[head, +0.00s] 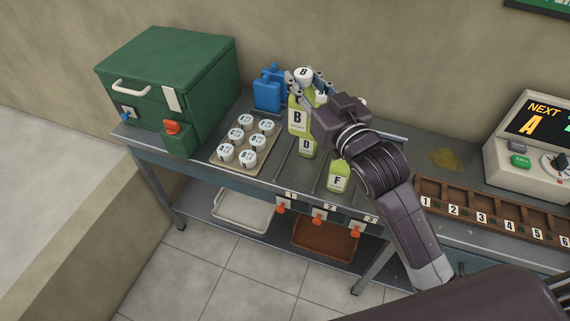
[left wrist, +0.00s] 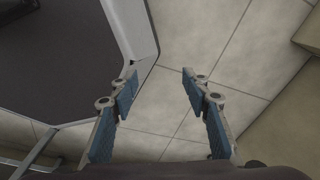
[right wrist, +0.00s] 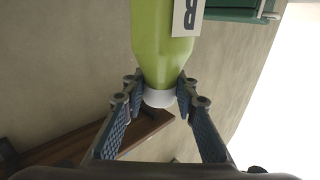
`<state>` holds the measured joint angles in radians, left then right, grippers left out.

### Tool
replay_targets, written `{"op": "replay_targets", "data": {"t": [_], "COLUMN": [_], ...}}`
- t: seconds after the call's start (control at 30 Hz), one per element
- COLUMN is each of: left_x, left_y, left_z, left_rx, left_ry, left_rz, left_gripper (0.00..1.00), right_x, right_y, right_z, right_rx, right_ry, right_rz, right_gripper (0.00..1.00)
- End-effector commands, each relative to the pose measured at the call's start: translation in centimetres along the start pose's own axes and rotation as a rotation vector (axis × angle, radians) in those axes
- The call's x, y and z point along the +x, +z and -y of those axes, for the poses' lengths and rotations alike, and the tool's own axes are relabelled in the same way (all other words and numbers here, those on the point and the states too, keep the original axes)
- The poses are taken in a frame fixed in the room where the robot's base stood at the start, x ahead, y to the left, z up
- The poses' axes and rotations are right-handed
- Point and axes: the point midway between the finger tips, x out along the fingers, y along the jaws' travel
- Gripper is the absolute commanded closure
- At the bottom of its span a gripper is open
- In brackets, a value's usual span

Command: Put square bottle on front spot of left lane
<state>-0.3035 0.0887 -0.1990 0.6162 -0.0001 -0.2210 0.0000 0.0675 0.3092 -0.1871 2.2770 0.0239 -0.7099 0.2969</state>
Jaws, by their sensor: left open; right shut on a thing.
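My right gripper (head: 305,80) is shut on the white cap of a light green bottle labelled B (head: 297,120). The bottle hangs roughly upright over the lane rack, near its back left. In the right wrist view the fingers (right wrist: 160,100) grip the cap of this bottle (right wrist: 160,45). The left lane (head: 281,168), with tag 1 below it, looks bare at its front. Whether the bottle's base touches the rack cannot be told. Its body looks flat-sided. My left gripper (left wrist: 155,90) is open and empty above the floor.
Green bottles D (head: 307,148) and F (head: 338,181) stand to the right. A tray (head: 218,158) of white lidded jars and a blue container (head: 267,95) are to the left. A green chest (head: 165,85) stands beyond. Orange taps (head: 283,208) line the front edge.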

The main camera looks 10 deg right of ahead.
Motion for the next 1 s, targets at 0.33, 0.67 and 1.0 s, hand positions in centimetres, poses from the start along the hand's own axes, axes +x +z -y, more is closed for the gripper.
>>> {"op": "replay_targets", "data": {"t": [0.33, 0.67, 1.0], "left_x": [0.5, 0.7, 0.9], "left_y": [-1.4, -0.7, -0.6], "left_z": [-1.8, -0.2, -0.3], "left_rx": [0.0, -0.004, -0.004], "left_ry": [0.02, 0.002, 0.003], "left_rz": [-0.021, -0.012, -0.009], "left_gripper": [0.57, 0.57, 0.57], "right_x": [-0.1, 0.0, -0.1], "right_y": [9.6, 14.0, 18.0], "right_z": [0.1, 0.1, 0.1], "right_rx": [0.003, 0.003, 0.002], "right_ry": [0.0, -0.001, -0.002], "right_rz": [0.006, -0.001, -0.001], "right_gripper": [1.0, 1.0, 1.0]}}
